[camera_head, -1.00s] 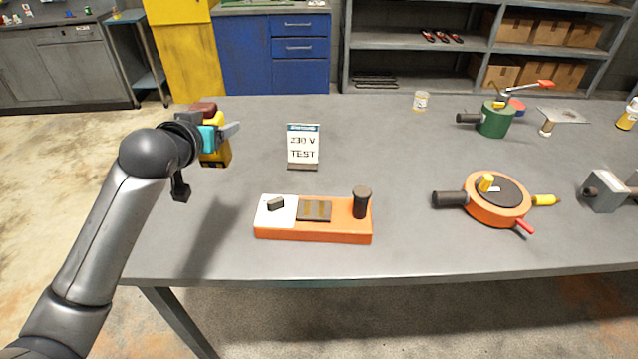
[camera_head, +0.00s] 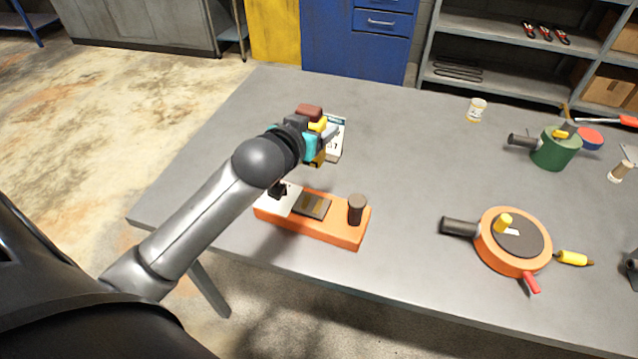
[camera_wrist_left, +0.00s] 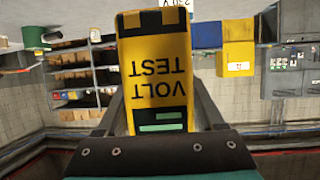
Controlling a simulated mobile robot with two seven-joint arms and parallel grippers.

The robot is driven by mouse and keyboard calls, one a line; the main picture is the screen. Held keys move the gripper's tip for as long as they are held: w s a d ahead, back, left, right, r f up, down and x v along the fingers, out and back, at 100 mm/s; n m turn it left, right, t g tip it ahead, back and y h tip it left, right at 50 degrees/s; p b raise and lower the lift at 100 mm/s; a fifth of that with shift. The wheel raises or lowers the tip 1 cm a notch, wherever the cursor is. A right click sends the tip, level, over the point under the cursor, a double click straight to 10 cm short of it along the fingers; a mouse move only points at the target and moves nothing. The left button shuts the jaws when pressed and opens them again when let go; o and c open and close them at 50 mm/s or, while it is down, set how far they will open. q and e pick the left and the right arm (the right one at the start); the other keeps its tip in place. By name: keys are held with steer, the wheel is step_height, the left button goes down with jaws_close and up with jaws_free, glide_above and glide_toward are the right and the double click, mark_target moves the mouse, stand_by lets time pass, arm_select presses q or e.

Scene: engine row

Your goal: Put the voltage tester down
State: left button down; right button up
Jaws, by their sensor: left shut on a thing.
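The voltage tester (camera_wrist_left: 155,75) is yellow and black with "VOLT TEST" on its face, upside down in the left wrist view. My left gripper (camera_head: 318,140) is shut on it and holds it above the table, in front of the white 230 V test sign (camera_head: 338,140). The tester's yellow body (camera_head: 318,157) shows only in part in the head view, behind the gripper. The orange test block (camera_head: 330,232), with a white plate and a dark post, stands just below the gripper in the picture. My right gripper is not in view.
An orange round device (camera_head: 490,245) with handles lies to the right on the grey table (camera_head: 400,170). A green pot-like device (camera_head: 555,152) and a small jar (camera_head: 476,110) stand farther back.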

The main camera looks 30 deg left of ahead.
arm_select(q)
steer(key=shift+f+b, duration=1.5)
steer(key=shift+f, duration=5.55)
steer(key=shift+f, duration=0.1)
jaws_free()
steer(key=shift+f, duration=0.1)
steer(key=shift+r, duration=0.25)
steer(key=p+v, duration=0.1)
steer(key=v, duration=1.1)
steer(key=shift+f, duration=0.15)
